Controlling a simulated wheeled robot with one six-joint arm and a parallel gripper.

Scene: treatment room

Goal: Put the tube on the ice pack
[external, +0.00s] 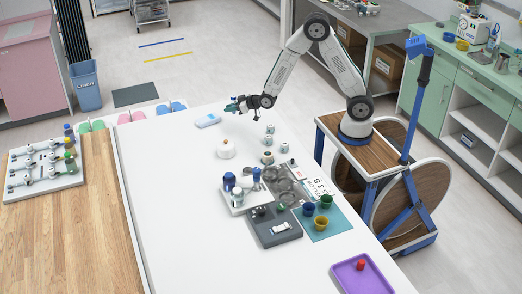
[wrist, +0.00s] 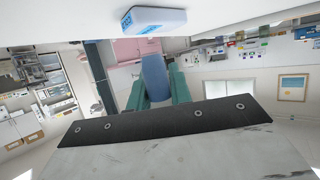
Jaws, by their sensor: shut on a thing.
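My gripper (external: 238,104) is over the far edge of the white table in the external view. In the wrist view my gripper (wrist: 155,92) has its two teal fingers closed on a blue, rounded tube (wrist: 154,75). The tube is too small to make out clearly in the external view. The ice pack (external: 208,120), a pale blue-white slab with a blue label, lies flat on the table just left of and below my gripper. It also shows at the top of the wrist view (wrist: 158,20), apart from the tube.
A white round pot (external: 226,149) and several small white vials (external: 268,140) stand nearby. A white rack (external: 238,205), a grey tray (external: 272,234), coloured cups on a teal mat (external: 338,227) and a purple tray (external: 350,280) lie nearer. The table's left side (external: 160,200) is clear.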

